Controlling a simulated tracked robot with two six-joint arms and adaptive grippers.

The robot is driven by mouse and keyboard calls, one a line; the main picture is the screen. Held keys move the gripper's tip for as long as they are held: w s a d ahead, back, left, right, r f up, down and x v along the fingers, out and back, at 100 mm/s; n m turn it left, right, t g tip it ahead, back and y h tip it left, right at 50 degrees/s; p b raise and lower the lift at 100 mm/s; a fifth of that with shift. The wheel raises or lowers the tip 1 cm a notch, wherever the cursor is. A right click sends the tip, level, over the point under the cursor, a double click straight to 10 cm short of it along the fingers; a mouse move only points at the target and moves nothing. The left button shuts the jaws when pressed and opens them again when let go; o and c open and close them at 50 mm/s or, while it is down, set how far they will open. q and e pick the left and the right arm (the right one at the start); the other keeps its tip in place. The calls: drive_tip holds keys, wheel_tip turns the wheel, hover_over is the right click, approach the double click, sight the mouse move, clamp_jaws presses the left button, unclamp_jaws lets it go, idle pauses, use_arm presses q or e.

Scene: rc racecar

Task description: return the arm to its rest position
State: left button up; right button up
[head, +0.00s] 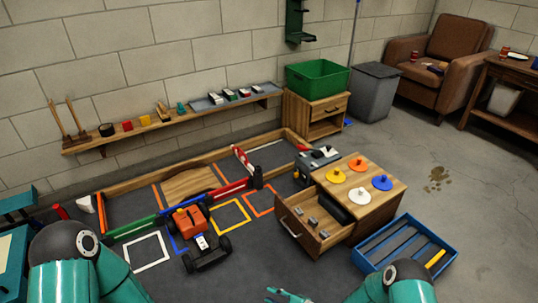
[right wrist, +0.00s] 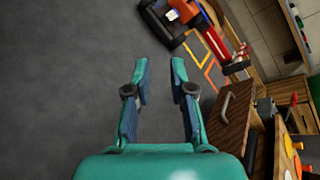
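My right gripper (head: 287,297) shows at the bottom edge of the head view, only partly in frame. In the right wrist view, my right gripper (right wrist: 161,76) has its two fingers apart with only grey floor between them, so it is open and empty. My left arm (head: 75,265) shows at the lower left of the head view, but its gripper is out of frame. The orange and black toy car (head: 190,220) stands on the floor left of my right gripper. It also shows at the top of the right wrist view (right wrist: 172,15).
A wooden cabinet (head: 377,212) with an open drawer (head: 300,240) stands just beyond my right gripper. A blue crate (head: 442,240) lies right of it. Coloured floor frames and low barriers lie behind the car. A green bin (head: 317,80) stands at the back.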

drive_tip(key=s+n+g+h, duration=0.1)
drive_tip(key=s+n+g, duration=0.75)
drive_tip(key=s, duration=0.95)
drive_tip(key=s+d+r+n+h, duration=0.2)
drive_tip(key=d+n+h, duration=0.1)
drive_tip(key=d, duration=0.3)
drive_tip(key=s+d+r+n+h, duration=0.2)
drive_tip(key=d+r+n+h, duration=0.1)
drive_tip(key=d, duration=0.2)
wheel_tip(320, 180, down, 9)
drive_tip(key=t+b, duration=0.1)
drive_tip(key=b, duration=0.9)
wheel_tip(320, 180, up, 38)
drive_tip(key=p, duration=3.9)
drive_tip(key=shift+w+a, duration=0.1)
